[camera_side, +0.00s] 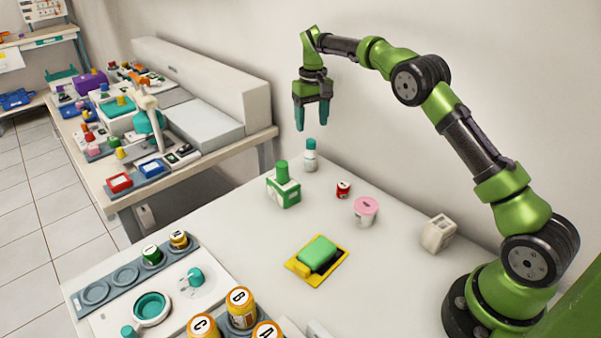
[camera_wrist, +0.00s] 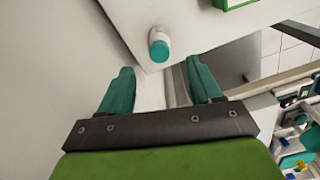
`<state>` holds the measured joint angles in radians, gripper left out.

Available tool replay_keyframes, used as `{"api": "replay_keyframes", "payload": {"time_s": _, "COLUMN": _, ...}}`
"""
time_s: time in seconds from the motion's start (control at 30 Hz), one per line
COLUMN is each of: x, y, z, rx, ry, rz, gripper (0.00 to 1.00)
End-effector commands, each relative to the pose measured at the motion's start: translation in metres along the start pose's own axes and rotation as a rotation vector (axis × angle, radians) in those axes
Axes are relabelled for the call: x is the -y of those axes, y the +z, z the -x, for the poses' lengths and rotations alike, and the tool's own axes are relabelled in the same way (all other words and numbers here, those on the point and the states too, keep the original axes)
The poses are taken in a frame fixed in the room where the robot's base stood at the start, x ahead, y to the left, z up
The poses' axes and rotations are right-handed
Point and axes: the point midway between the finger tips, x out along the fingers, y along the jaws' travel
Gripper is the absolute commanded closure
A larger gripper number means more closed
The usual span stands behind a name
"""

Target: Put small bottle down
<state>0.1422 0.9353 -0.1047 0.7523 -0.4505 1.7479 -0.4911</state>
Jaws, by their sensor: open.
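The small bottle (camera_side: 310,156) is white with a teal cap and stands upright near the far edge of the white table. It also shows in the wrist view (camera_wrist: 158,44), beyond the fingertips and close to the table edge. My gripper (camera_side: 314,116) hangs above the table with its teal fingers pointing down. In the wrist view its two fingers (camera_wrist: 162,82) are apart with nothing between them. The gripper is above the bottle and clear of it.
A green and white box (camera_side: 284,190) with a green top stands left of the bottle. A small red jar (camera_side: 343,190) and a pink-lidded tub (camera_side: 365,210) stand to its right. A yellow tray with a green block (camera_side: 318,249) lies nearer.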

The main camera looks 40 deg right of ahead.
Motion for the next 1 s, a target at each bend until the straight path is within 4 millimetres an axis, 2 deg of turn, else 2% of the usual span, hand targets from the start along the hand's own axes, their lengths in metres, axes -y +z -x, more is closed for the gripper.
{"api": "replay_keyframes", "payload": {"time_s": 0.13, "x": 0.008, "y": 0.018, "z": 0.041, "rx": -0.052, "ry": -0.027, "rz": -0.004, "gripper": 0.36}}
{"api": "replay_keyframes", "payload": {"time_s": 0.23, "x": 0.016, "y": 0.044, "z": 0.077, "rx": -0.106, "ry": -0.058, "rz": -0.007, "gripper": 0.36}}
{"api": "replay_keyframes", "payload": {"time_s": 0.4, "x": 0.031, "y": 0.107, "z": 0.128, "rx": -0.209, "ry": -0.124, "rz": -0.017, "gripper": 0.36}}
{"api": "replay_keyframes", "payload": {"time_s": 0.5, "x": 0.038, "y": 0.150, "z": 0.147, "rx": -0.269, "ry": -0.164, "rz": -0.024, "gripper": 0.36}}
{"api": "replay_keyframes", "payload": {"time_s": 0.67, "x": 0.046, "y": 0.223, "z": 0.157, "rx": -0.362, "ry": -0.229, "rz": -0.037, "gripper": 0.36}}
{"api": "replay_keyframes", "payload": {"time_s": 0.8, "x": 0.048, "y": 0.284, "z": 0.147, "rx": -0.440, "ry": -0.283, "rz": -0.054, "gripper": 0.36}}
{"api": "replay_keyframes", "payload": {"time_s": 0.9, "x": 0.048, "y": 0.317, "z": 0.133, "rx": -0.485, "ry": -0.314, "rz": -0.066, "gripper": 0.36}}
{"api": "replay_keyframes", "payload": {"time_s": 1.0, "x": 0.048, "y": 0.340, "z": 0.120, "rx": -0.517, "ry": -0.337, "rz": -0.078, "gripper": 0.36}}
